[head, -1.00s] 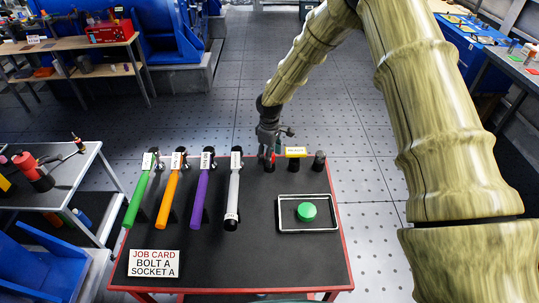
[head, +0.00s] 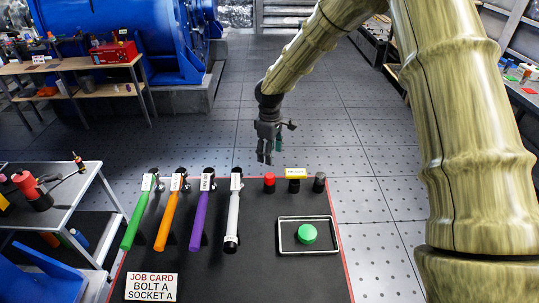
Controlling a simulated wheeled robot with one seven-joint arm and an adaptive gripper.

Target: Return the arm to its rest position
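My gripper (head: 265,157) hangs fingers down in the air, past the far edge of the red-edged table with the dark top (head: 225,275). No object shows in its fingers; at this size I cannot tell how far apart they are. Four-coloured handled tools lie to the left: green (head: 136,222), orange (head: 167,222), purple (head: 200,222) and white (head: 234,215).
A tray (head: 281,244) on the table holds a green round piece (head: 307,234). A job card (head: 151,287) reads bolt A, socket A. A side table (head: 65,200) stands left, a workbench (head: 75,65) and blue machine (head: 165,45) behind. The floor beyond is clear.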

